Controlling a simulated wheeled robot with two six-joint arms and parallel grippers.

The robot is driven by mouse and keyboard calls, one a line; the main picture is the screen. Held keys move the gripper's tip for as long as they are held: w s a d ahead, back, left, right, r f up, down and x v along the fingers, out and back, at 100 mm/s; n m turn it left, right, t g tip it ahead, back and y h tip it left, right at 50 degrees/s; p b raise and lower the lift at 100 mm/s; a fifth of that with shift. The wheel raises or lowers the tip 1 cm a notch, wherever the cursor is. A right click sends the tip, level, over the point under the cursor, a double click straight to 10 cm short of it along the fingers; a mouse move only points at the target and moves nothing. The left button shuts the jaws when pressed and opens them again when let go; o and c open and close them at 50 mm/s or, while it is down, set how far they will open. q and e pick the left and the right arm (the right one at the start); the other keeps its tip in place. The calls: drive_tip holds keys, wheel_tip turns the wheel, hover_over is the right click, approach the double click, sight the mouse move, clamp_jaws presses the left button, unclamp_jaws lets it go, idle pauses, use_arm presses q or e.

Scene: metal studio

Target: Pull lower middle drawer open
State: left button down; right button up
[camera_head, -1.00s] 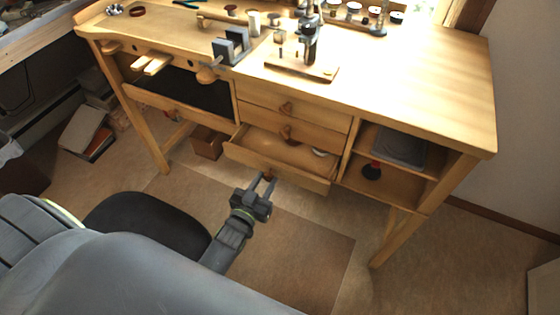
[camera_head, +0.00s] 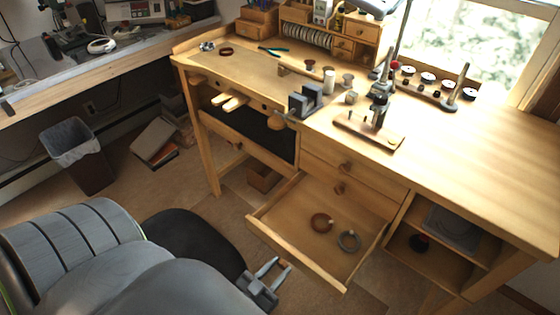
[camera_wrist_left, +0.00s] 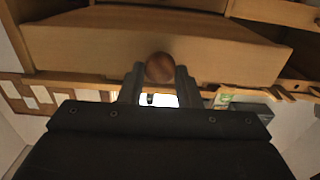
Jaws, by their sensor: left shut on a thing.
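The lower middle drawer (camera_head: 318,272) of the wooden workbench is pulled well out, and its inside shows in the head view. My left gripper (camera_head: 280,264) is at the drawer's front face. In the left wrist view the drawer front (camera_wrist_left: 80,48) is straight ahead, and the two fingers are shut on its round brown knob (camera_wrist_left: 159,68). The knob is not clear in the head view. My right gripper is not in view.
Above it are shut drawers (camera_head: 355,172). An open shelf (camera_head: 435,266) is to the right. My arm is beside a dark round seat (camera_head: 190,240). A waste bin (camera_head: 80,155) stands at the left. The bench top (camera_head: 470,160) holds several tools.

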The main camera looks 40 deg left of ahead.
use_arm(q)
drive_tip(key=shift+f, duration=0.1)
drive_tip(key=c, duration=1.1)
unclamp_jaws()
drive_tip(key=shift+o, duration=0.2)
drive_tip(key=s+b, duration=0.2)
drive_tip(key=s, duration=1.5)
drive_tip(key=shift+s+a+b, duration=0.25)
drive_tip(key=shift+a+b, duration=0.05)
drive_tip(key=shift+b, duration=0.1)
